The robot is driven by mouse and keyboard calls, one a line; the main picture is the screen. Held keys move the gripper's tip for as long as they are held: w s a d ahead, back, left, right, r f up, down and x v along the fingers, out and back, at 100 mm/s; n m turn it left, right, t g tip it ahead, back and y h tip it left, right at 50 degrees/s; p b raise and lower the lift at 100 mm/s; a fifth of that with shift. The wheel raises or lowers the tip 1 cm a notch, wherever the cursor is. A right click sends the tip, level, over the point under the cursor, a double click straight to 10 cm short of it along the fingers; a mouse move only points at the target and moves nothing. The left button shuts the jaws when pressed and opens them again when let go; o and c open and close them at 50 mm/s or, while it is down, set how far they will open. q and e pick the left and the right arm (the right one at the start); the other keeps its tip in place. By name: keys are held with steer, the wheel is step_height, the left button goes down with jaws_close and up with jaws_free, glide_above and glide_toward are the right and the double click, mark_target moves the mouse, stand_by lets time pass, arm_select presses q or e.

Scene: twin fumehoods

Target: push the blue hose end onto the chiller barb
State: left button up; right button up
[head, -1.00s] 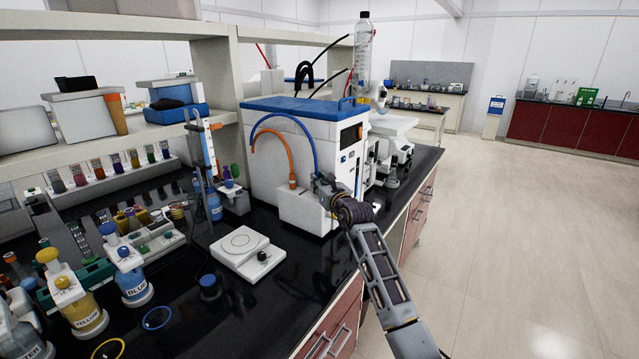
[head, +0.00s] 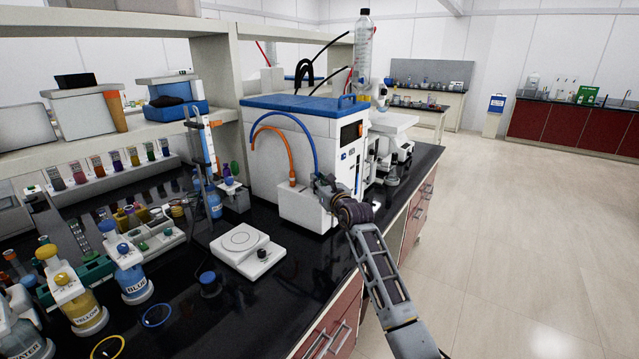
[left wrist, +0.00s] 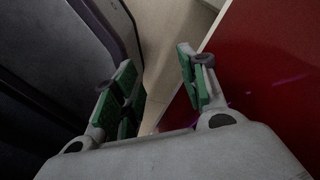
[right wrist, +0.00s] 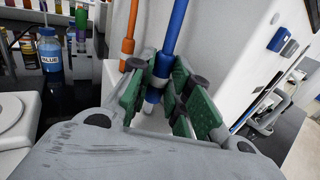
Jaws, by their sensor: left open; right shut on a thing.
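The blue hose (head: 313,142) arches from the top of the white chiller (head: 266,165) down to my right gripper (head: 322,184). In the right wrist view, my right gripper (right wrist: 161,92) is shut on the blue hose end (right wrist: 168,42), its green pads on both sides. A short blue and white piece shows below the pads, over the chiller's white ledge; whether the hose end sits on the barb I cannot tell. The orange hose (head: 276,132) runs to an orange fitting on the same ledge. My left gripper (left wrist: 160,75) is open and empty, beside a red cabinet front.
A white hotplate (head: 246,248) stands on the black bench in front of the chiller. Labelled bottles (head: 131,275) and racks fill the left of the bench. A microscope and a white instrument stand behind the chiller. The floor at right is clear.

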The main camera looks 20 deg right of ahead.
steer(key=shift+f, duration=0.2)
arm_select(q)
steer(key=shift+w+f, duration=0.1)
steer(key=shift+w, duration=0.5)
arm_select(e)
steer(key=shift+f, duration=0.1)
arm_select(q)
steer(key=shift+s, duration=0.15)
steer(key=shift+s+f, duration=0.25)
steer(key=shift+s, duration=0.8)
arm_select(e)
steer(key=shift+f, duration=0.4)
arm_select(q)
steer(key=shift+w+b, duration=0.2)
steer(key=shift+b, duration=0.1)
arm_select(e)
steer(key=shift+f, duration=0.15)
steer(key=shift+f, duration=0.25)
arm_select(q)
steer(key=shift+w+f, duration=0.1)
steer(key=shift+w, duration=0.9)
arm_select(e)
steer(key=shift+f, duration=0.15)
